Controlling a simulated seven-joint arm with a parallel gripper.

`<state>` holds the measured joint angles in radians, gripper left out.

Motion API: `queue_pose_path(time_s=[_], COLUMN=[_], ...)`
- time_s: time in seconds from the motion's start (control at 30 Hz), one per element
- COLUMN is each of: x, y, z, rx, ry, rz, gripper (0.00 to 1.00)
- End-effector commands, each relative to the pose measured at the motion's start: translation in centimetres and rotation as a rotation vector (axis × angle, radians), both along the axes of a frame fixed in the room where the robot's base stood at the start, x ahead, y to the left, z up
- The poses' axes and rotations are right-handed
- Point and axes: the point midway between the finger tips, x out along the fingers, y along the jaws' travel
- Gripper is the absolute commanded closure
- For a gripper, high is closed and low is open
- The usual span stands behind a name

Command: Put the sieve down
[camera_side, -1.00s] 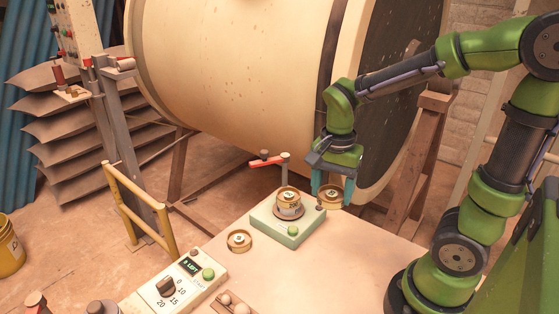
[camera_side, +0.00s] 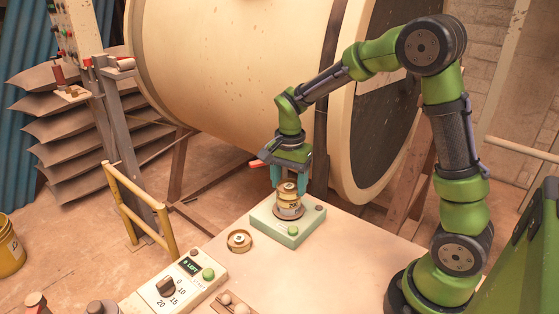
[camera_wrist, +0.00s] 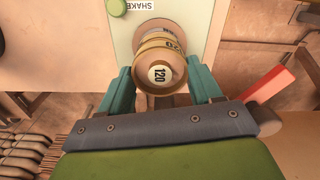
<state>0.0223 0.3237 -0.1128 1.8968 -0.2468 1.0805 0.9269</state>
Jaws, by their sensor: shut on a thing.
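My gripper (camera_side: 289,183) is shut on a brass sieve (camera_side: 288,187), directly over the sieve stack (camera_side: 289,206) on the pale green shaker (camera_side: 287,229). The held sieve looks roughly level and lined up with the stack. I cannot tell if it touches the stack or hangs just above.
A loose round brass piece (camera_side: 239,241) lies on the table left of the shaker. A control box (camera_side: 178,284) with a dial stands at the front. A red-handled lever (camera_side: 257,164) is close behind my gripper; its red part (camera_wrist: 268,83) shows at right in the wrist view.

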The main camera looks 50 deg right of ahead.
Motion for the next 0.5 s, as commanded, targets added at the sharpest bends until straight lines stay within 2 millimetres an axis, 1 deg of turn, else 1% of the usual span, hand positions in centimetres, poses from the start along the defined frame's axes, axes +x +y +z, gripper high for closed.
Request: queue_pose_path(time_s=[0.17,0.3,0.33,0.47,0.5], x=[0.01,-0.01,-0.01,-0.01,-0.01], y=[0.0,0.02,0.01,0.01,0.01], z=[0.04,-0.31,-0.31,-0.28,-0.28], rx=[0.0,0.0,0.0,0.0,0.0], ry=[-0.001,0.0,-0.001,-0.001,-0.001], rz=[0.0,0.0,0.0,0.0,0.0], gripper=[0.69,0.69,0.33,0.13,0.1])
